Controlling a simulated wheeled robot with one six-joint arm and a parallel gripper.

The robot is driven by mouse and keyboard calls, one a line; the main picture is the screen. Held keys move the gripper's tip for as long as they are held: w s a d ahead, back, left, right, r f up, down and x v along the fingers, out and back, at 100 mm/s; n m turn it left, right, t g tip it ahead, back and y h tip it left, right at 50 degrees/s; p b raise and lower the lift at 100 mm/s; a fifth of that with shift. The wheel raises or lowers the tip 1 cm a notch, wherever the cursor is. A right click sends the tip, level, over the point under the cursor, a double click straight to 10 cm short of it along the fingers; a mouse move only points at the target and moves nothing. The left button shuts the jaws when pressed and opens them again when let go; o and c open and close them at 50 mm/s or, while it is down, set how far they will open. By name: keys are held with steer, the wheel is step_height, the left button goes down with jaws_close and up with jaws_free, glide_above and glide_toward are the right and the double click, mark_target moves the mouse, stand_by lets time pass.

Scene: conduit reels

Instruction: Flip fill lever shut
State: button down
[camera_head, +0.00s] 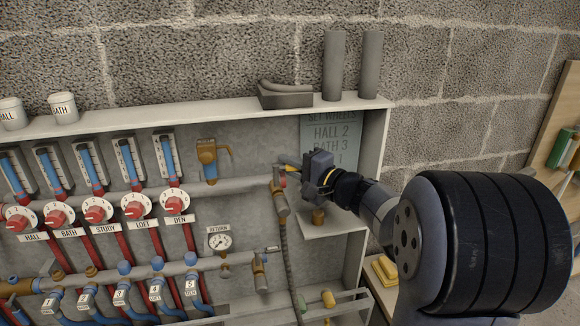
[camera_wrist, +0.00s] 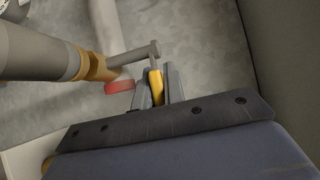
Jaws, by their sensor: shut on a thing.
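The fill lever shows as a short yellow handle (camera_head: 292,168) at the top of a brass and grey valve (camera_head: 279,196) on the right side of the manifold panel. My gripper (camera_head: 302,172) comes in from the right and is shut on it. In the wrist view the yellow lever (camera_wrist: 156,86) stands between my fingers (camera_wrist: 157,90), with its end hidden between them. A grey stem (camera_wrist: 135,54) runs from the brass collar of the valve (camera_wrist: 95,66) towards the lever. A red piece (camera_wrist: 119,87) sits just left of the fingers.
A braided hose (camera_head: 286,250) hangs below the valve. A gauge (camera_head: 219,240), another brass valve (camera_head: 260,272) and red-knobbed flow meters (camera_head: 97,209) lie to the left. The cabinet's right wall (camera_head: 371,150) and a small shelf (camera_head: 335,222) are close to my gripper.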

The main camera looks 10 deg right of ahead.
steer(key=shift+w+a+n+g+y, duration=0.1)
steer(key=shift+w+n+g+y, duration=0.15)
steer(key=shift+n+g+y, duration=0.85)
steer(key=c, duration=1.5)
jaws_free()
steer(key=p+v, duration=0.1)
steer(key=v, duration=0.9)
steer(key=shift+s+d+f, duration=0.15)
steer(key=shift+s+d, duration=0.1)
